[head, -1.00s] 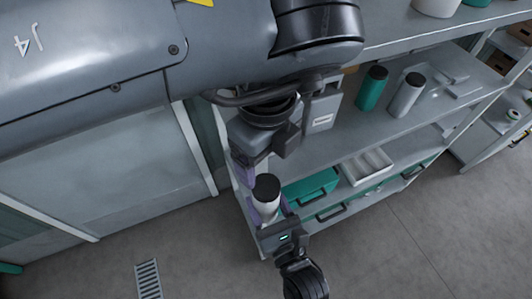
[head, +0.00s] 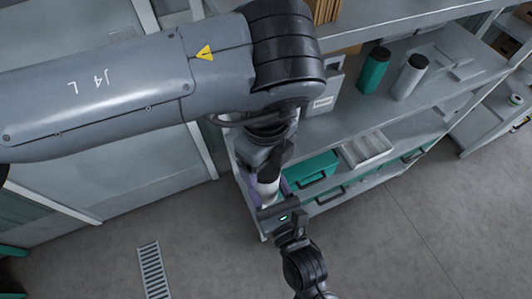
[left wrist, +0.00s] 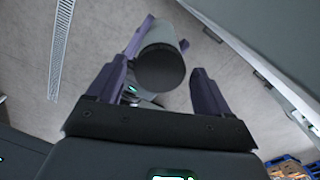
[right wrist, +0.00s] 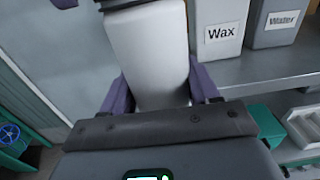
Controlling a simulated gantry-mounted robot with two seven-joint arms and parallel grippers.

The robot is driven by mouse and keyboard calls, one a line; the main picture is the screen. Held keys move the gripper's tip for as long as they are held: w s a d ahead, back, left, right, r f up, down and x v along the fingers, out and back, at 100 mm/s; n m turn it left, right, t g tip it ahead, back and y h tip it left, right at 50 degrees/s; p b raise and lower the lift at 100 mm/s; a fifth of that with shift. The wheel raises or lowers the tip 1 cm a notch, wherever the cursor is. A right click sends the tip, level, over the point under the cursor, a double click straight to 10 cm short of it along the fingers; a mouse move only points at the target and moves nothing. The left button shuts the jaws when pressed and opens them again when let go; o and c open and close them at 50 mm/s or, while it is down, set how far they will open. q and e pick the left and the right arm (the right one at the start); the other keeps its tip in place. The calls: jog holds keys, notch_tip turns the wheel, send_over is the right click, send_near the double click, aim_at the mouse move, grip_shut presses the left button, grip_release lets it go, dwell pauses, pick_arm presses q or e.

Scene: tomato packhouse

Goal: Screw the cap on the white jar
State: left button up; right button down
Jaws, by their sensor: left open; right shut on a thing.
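The white jar (head: 268,188) is upright in my right gripper (head: 272,205), whose fingers are shut on its body. The jar fills the middle of the right wrist view (right wrist: 150,55). A dark cap (left wrist: 160,68) sits on the jar's top; its lower edge shows at the top of the right wrist view (right wrist: 124,4). How tightly it sits cannot be told. My left gripper (head: 266,168) is open directly above the jar. In the left wrist view its two purple fingers stand either side of the cap, with gaps. The left gripper partly hides the cap in the head view.
A grey shelf unit (head: 345,122) stands close behind, with a teal bottle (head: 373,70), a white bottle (head: 409,77) and a teal case (head: 312,169). Bins labelled Wax (right wrist: 219,35) and Water (right wrist: 280,22) stand on it. The floor in front is clear.

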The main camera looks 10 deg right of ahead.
pick_arm(q)
jog(key=shift+c, duration=0.2)
jog(key=c, duration=1.2)
jog(key=o, duration=1.3)
jog(key=shift+c, duration=0.2)
notch_tip(320, 180, up, 12)
